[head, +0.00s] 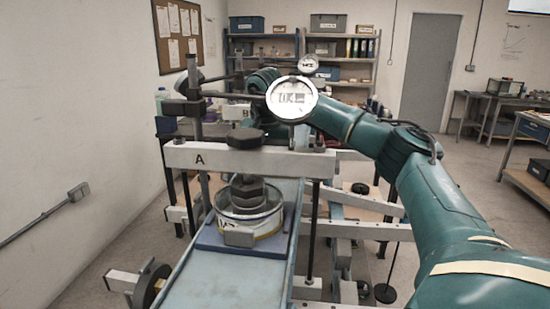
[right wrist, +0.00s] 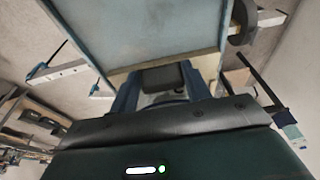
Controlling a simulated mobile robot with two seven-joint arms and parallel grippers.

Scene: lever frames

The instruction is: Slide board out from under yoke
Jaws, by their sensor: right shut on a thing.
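The yoke marked A (head: 245,160) is a pale crossbeam on dark posts, with a black hex knob (head: 244,138) on top. The long blue-grey board (head: 225,285) runs beneath it. A round metal cell (head: 248,212) on a darker blue plate (head: 235,240) sits on the board under the yoke. My right arm reaches in from the right behind the yoke; its gripper is hidden in the head view. In the right wrist view my right gripper (right wrist: 161,90) is shut on a dark block at the tan edge of a blue-grey panel (right wrist: 140,30), apparently the board. My left gripper is not in view.
A second crossbeam marked B (head: 237,112) stands behind. Round dials (head: 292,98) stand above the yoke, near my right arm. A lever frame with pale bars and weights (head: 385,292) is at the right.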

